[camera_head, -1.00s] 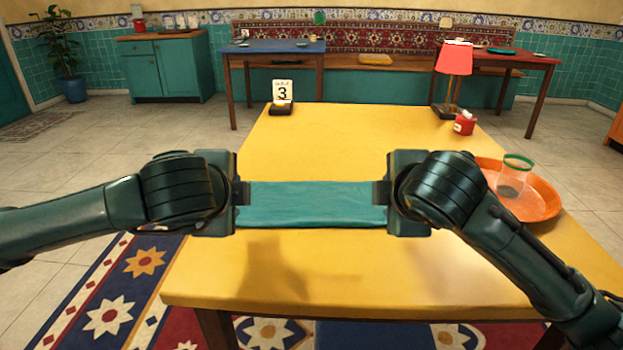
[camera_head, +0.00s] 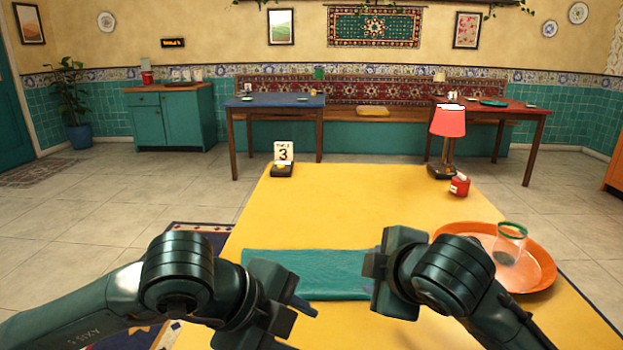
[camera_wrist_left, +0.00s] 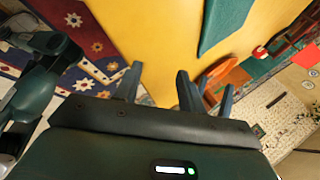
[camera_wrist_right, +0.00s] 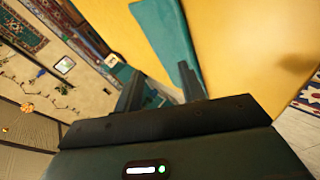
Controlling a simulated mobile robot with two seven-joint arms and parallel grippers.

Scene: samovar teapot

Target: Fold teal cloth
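The teal cloth (camera_head: 315,272) lies flat on the yellow table as a long, narrow strip, apparently folded. It also shows in the left wrist view (camera_wrist_left: 224,20) and the right wrist view (camera_wrist_right: 168,35). My left gripper (camera_head: 298,298) is open and empty in front of the cloth's left part. Its fingers (camera_wrist_left: 157,88) stand apart in the left wrist view. My right gripper (camera_head: 376,278) is at the cloth's right end and hides part of it in the head view. Its fingers (camera_wrist_right: 158,86) are apart with nothing between them, clear of the cloth.
The yellow table (camera_head: 330,210) is clear behind the cloth. An orange tray (camera_head: 535,278) with a green-rimmed glass (camera_head: 509,245) stands at the right. A red lamp (camera_head: 447,122), a small red jar (camera_head: 459,186) and a number 3 sign (camera_head: 283,153) stand farther back.

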